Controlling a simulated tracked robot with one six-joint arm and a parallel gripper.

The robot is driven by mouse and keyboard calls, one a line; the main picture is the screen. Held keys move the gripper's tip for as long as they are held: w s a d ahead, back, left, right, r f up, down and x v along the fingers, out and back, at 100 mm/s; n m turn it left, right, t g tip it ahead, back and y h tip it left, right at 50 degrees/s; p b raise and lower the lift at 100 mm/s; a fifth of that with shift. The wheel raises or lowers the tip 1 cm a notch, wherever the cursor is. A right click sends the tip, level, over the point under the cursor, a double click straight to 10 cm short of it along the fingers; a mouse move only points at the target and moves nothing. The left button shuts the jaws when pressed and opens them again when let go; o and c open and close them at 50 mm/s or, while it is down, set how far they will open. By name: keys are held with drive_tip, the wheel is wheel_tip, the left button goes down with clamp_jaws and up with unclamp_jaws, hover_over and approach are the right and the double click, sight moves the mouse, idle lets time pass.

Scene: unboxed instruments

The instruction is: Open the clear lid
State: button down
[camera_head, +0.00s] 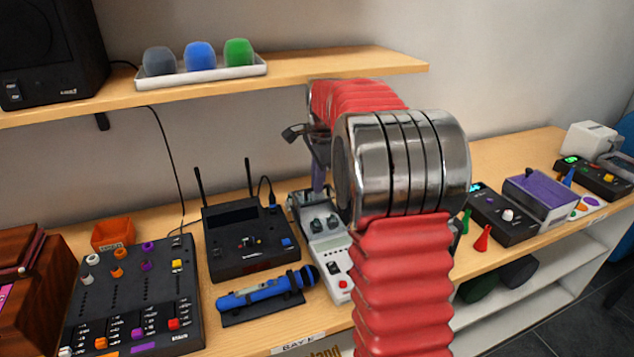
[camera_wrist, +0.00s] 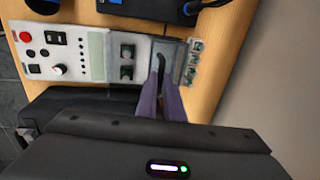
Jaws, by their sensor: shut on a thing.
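A pale instrument (camera_head: 328,253) stands on the bench, partly hidden behind my arm. It also shows in the wrist view (camera_wrist: 75,54), with a red button, a black knob and two dark switches. The clear lid (camera_wrist: 176,58) looks like a greyish see-through panel at the instrument's far end, beside the switches. My gripper (camera_wrist: 161,82) has its purple fingers closed together at a dark handle on the lid. In the head view my gripper (camera_head: 318,185) points down at the instrument's back end. How far the lid is tilted is hard to tell.
A black receiver with antennas (camera_head: 245,240) and a blue microphone on a stand (camera_head: 262,292) are close on the left. A mixer (camera_head: 135,300) lies further left. A purple-topped box (camera_head: 540,197) is on the right. A shelf (camera_head: 300,75) hangs above the bench.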

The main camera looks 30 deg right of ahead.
drive_tip(key=shift+a, duration=0.15)
drive_tip(key=c, duration=1.9)
unclamp_jaws()
drive_tip(key=shift+o, duration=0.2)
wheel_tip(320, 180, up, 7)
drive_tip(key=s, duration=0.1)
drive_tip(key=shift+s+r, duration=0.15)
drive_tip(key=shift+s, duration=0.1)
